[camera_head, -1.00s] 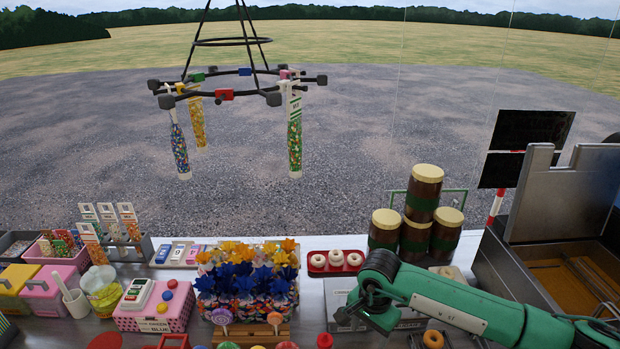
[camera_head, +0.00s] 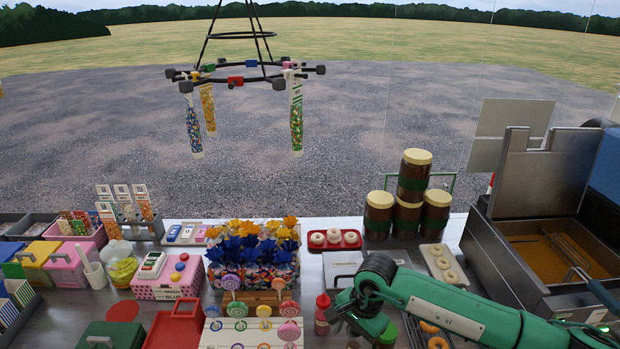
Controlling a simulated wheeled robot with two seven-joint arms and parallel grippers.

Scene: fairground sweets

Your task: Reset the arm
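My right arm comes in from the lower right of the head view, a green arm reaching left over the counter. Its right gripper (camera_head: 345,312) points down at the arm's left end, beside a red bottle (camera_head: 322,314). Its fingers are small and partly hidden by the wrist, so I cannot tell whether they are open or shut. My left arm and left gripper are not in the picture.
A red tray of doughnuts (camera_head: 333,248), stacked brown jars (camera_head: 408,214) and a fryer (camera_head: 520,285) stand near my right arm. Lollipops (camera_head: 289,331) stand on a white board to its left. A carousel with sweet tubes (camera_head: 296,125) hangs beyond the counter.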

